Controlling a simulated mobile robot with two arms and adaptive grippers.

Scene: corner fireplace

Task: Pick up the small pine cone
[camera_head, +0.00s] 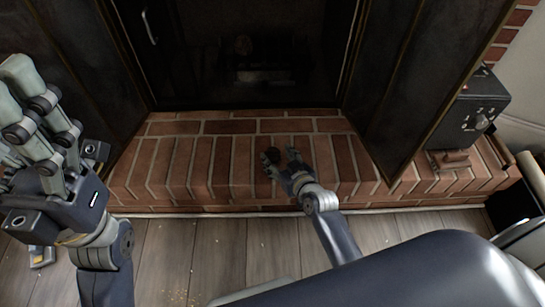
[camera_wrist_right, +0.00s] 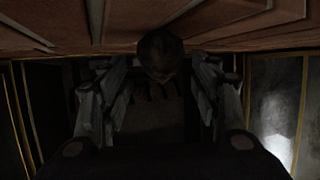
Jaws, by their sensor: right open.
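The small pine cone (camera_head: 271,153) is a dark brown lump on the brick hearth in front of the fireplace. My right gripper (camera_head: 281,161) is open just above the hearth, with its fingertips close to the cone. In the right wrist view, the cone (camera_wrist_right: 160,53) shows as a dark round shape between the spread fingers, towards their tips. The view is dark, and I cannot tell whether a finger touches it. My left gripper (camera_head: 38,125) is raised at the left edge, far from the cone; its jaw opening is not clear.
The fireplace's dark open doors (camera_head: 410,90) flank the hearth. A black box with knobs (camera_head: 474,108) stands at the right. The hearth (camera_head: 205,165) is mostly clear around the cone.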

